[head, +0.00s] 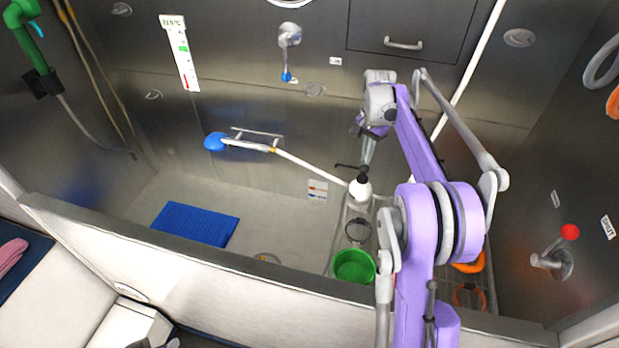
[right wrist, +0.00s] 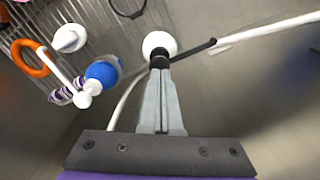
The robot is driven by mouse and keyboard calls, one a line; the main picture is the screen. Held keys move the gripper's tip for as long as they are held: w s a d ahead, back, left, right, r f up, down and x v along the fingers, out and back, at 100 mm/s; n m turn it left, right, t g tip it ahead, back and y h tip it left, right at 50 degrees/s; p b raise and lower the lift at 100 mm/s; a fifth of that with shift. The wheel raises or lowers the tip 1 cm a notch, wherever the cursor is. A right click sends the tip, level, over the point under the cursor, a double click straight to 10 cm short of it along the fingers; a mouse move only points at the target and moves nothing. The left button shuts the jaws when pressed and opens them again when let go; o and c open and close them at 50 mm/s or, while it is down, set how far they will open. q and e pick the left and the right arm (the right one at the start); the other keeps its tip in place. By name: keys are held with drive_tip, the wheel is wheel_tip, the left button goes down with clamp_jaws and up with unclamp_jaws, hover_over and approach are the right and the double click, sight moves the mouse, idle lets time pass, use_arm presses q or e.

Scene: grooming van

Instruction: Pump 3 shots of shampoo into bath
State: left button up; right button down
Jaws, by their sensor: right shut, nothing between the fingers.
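A white bottle with a black pump top (head: 360,188) stands at the back of the wire rack in the head view. Its black spout points left over the bath (head: 180,191). In the right wrist view the white pump bottle (right wrist: 152,42) is just beyond the fingertips, with its black spout pointing right. My right gripper (head: 366,158) is shut and empty, with its fingers pointing down at the pump top (right wrist: 160,60). The fingertips look to be at the pump top; I cannot tell whether they touch or press it. My left gripper is not in view.
A blue-and-white bottle (right wrist: 103,73) and an orange ring (right wrist: 30,58) are on the rack near the pump bottle. A green bowl (head: 354,266) is at the rack's front. A blue mat (head: 195,223) lies on the bath floor.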

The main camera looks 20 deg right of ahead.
idle(0.5)
drive_tip(key=shift+r+p, duration=0.65)
drive_tip(key=shift+r, duration=0.85)
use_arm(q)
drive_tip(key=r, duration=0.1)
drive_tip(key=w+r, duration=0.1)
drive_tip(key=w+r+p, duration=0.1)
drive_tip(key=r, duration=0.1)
use_arm(e)
wheel_tip(320, 180, up, 3)
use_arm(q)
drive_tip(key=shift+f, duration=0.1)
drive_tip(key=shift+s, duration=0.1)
use_arm(e)
drive_tip(key=shift+s, duration=0.1)
